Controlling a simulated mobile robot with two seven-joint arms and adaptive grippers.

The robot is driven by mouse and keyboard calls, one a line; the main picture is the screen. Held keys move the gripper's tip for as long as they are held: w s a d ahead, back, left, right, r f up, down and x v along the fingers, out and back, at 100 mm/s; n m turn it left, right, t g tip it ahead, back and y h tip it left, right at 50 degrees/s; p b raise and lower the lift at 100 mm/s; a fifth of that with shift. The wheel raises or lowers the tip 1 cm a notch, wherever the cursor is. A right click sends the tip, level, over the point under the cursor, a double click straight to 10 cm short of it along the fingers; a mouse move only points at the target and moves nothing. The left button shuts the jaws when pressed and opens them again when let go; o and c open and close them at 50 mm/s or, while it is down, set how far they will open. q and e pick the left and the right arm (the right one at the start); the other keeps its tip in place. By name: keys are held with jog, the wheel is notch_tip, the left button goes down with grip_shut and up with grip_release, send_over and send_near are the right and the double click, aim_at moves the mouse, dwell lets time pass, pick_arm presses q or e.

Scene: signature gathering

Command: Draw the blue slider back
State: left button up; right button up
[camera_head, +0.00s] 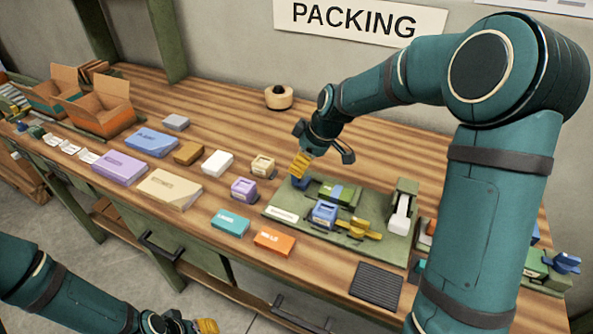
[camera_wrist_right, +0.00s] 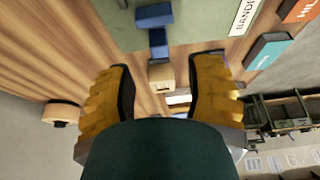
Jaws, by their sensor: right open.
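The green board (camera_head: 385,246) lies on the wooden bench. A small blue slider (camera_head: 300,183) sits at its back left corner; it also shows in the right wrist view (camera_wrist_right: 158,42), ahead of the fingers. A larger blue block (camera_head: 323,213) stands nearer the board's front, beside a yellow part. My right gripper (camera_head: 301,164) is above and just behind the blue slider. In the right wrist view its yellow fingers (camera_wrist_right: 159,78) are spread with nothing held between them. My left gripper (camera_head: 205,325) is low at the bottom edge, partly cut off.
A purple block (camera_head: 244,190) and a cream block (camera_head: 263,165) stand left of the board. Teal (camera_head: 230,222) and orange (camera_head: 274,240) boxes lie in front. A white-topped device (camera_head: 400,215) stands at the board's right. The bench behind the gripper is mostly clear.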

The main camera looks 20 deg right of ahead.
jog(key=v, duration=0.6)
dwell(0.4)
